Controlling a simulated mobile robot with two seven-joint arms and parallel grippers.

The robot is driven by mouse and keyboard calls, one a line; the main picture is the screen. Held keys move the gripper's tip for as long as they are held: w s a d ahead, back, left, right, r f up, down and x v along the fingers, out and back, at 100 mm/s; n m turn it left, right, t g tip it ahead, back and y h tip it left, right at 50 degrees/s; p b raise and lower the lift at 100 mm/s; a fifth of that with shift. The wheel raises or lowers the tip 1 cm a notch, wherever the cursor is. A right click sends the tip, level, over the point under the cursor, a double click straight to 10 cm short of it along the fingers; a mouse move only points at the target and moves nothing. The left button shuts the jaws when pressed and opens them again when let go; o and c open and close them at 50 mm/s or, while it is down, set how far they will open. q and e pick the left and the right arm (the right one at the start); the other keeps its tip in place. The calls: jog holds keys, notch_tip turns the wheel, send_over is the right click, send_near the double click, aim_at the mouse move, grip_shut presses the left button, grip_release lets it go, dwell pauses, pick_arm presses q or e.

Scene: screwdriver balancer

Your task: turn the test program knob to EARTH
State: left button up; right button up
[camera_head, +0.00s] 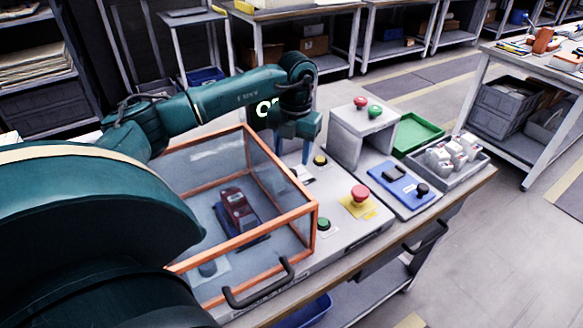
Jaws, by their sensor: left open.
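My left gripper (306,155) is open and points down over the back of the grey console (350,233). Its fingers are beside a small black-and-yellow control (320,160), and I cannot tell whether they touch it. A round black knob (422,189) sits at the right end of a blue panel (401,182), to the right of the gripper and apart from it. Labels are too small to read, so I cannot tell which control is the test program knob or where it points. My right gripper is not in view.
An orange-framed clear enclosure (283,216) holds a dark red device (238,209). A red mushroom button (359,194) and a green button (323,223) sit in front. A grey stand (362,133), green tray (418,132) and grey bin (470,171) with white parts stand at right.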

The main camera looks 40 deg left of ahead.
aim_at(292, 172)
pick_arm(q)
notch_tip(292, 172, down, 6)
jog(key=shift+a, duration=0.1)
jog(key=shift+c, duration=0.3)
jog(key=c, duration=0.9)
